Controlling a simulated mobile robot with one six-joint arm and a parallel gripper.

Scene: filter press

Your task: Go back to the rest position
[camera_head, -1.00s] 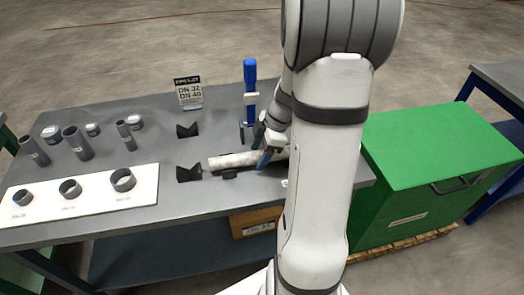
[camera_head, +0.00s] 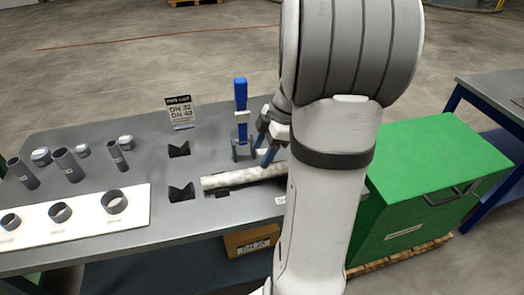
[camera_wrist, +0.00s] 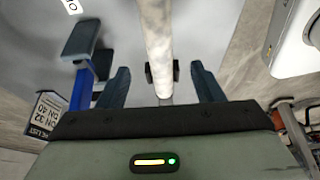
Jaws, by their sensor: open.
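My gripper (camera_head: 265,148) is open and empty, just above and behind the pale mottled pipe (camera_head: 238,177) on the grey bench. In the wrist view the two blue fingers of my gripper (camera_wrist: 163,85) stand apart, with the pipe (camera_wrist: 157,40) running between them in the picture and lying beyond the tips. The pipe's right end is hidden behind my arm in the head view.
A blue-handled clamp (camera_head: 241,100) stands upright close left of my gripper. Black V-blocks (camera_head: 181,192), a sign (camera_head: 180,112), a white board (camera_head: 85,220) with rings and several grey pipe pieces are further left. A green chest (camera_head: 430,170) stands right.

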